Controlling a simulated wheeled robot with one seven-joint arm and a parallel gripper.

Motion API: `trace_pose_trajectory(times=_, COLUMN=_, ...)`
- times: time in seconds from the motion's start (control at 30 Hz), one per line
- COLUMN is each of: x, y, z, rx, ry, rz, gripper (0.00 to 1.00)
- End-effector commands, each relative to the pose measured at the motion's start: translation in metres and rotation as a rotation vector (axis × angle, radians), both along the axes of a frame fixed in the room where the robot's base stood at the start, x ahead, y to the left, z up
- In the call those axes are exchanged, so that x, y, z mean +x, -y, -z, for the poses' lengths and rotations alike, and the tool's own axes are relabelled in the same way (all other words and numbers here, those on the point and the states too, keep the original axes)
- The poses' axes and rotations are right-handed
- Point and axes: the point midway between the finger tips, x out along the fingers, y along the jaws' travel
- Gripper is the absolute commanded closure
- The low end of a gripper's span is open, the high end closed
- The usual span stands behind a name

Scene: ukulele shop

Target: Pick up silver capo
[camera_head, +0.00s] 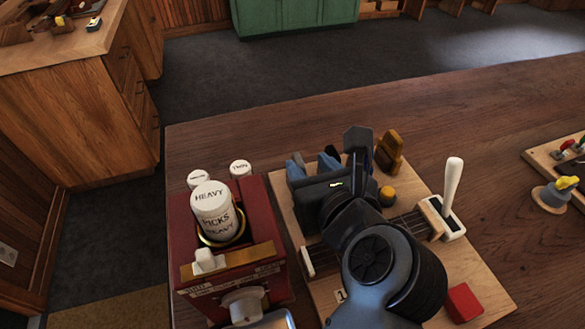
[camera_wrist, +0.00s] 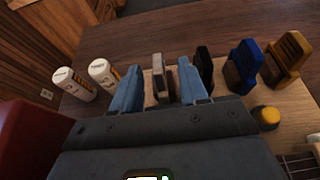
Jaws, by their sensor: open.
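The silver capo (camera_wrist: 159,76) stands upright in the wrist view, pale with a brownish part, in a row of capos on a wooden board. My gripper (camera_wrist: 157,80) is open, with one blue-grey finger on each side of this capo in the picture. A gap shows on both sides, so the fingers look apart from it. How deep it sits between them I cannot tell.
Right of the silver capo stand a black capo (camera_wrist: 204,70), a blue capo (camera_wrist: 243,62) and a gold capo (camera_wrist: 288,57). White bottles (camera_wrist: 103,73) stand left. A red box (camera_head: 274,237) with a large bottle is beside the board. Table behind the board is clear.

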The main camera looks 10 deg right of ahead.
Motion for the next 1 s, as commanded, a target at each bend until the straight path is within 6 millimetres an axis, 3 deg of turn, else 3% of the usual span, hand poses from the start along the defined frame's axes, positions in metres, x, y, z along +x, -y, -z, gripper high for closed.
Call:
trace_pose_trajectory(times=0.33, x=0.038, y=-0.012, z=0.02, rx=-0.004, ry=0.002, rz=-0.001, gripper=0.56)
trace_pose_trajectory(times=0.67, x=0.043, y=-0.014, z=0.023, rx=-0.002, ry=0.002, rz=0.0, gripper=0.56)
trace_pose_trajectory(times=1.0, x=0.043, y=-0.014, z=0.023, rx=-0.002, ry=0.002, rz=0.0, gripper=0.89)
